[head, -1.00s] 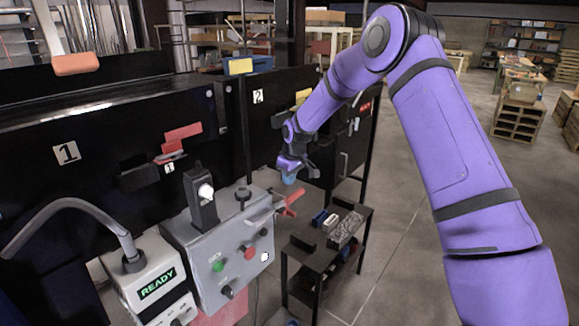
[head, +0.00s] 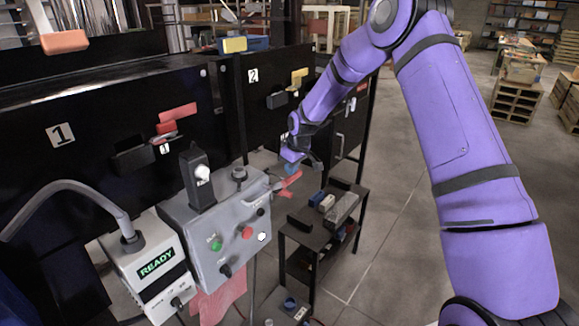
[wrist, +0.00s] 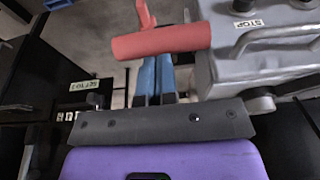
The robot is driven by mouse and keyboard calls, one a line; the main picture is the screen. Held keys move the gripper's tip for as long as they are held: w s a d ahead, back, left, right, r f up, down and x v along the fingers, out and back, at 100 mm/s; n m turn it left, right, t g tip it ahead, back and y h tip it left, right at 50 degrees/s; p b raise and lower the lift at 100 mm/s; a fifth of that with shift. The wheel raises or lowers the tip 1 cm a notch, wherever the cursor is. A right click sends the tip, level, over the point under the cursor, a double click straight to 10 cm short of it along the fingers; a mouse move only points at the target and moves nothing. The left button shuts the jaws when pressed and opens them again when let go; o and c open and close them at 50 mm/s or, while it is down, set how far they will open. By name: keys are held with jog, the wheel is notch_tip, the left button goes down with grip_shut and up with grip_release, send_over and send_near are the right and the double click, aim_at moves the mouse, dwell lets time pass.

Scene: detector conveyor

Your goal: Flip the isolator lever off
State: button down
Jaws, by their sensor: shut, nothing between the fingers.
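The red isolator lever (head: 289,182) sticks out from the right side of the grey control box (head: 205,225). In the wrist view the lever's red grip (wrist: 160,43) lies across the top middle, left of the box's side (wrist: 225,70). My gripper (head: 290,169) is just above the lever in the head view. Its blue fingers (wrist: 154,78) are shut together and empty. Their tips end at the lower edge of the red grip in the wrist view; I cannot tell if they touch it.
A white unit with a READY display (head: 158,263) and a bent grey pipe stands left of the box. A dark cart (head: 318,238) with several small items stands to the right. Black conveyor panels (head: 85,170) run behind. Floor (head: 400,240) is open farther right.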

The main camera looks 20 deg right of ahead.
jog(key=shift+s+d+f+t, duration=0.25)
jog(key=shift+s+f+t, duration=0.05)
jog(key=shift+s+f, duration=0.1)
notch_tip(320, 180, down, 23)
jog(key=s+d+t+y, duration=0.1)
jog(key=s+t+y, duration=0.1)
jog(key=t+y, duration=0.4)
jog(key=shift+d+t+y, duration=0.3)
jog(key=shift+t+y, duration=0.1)
jog(key=shift+t, duration=1)
jog(key=shift+s+r, duration=0.1)
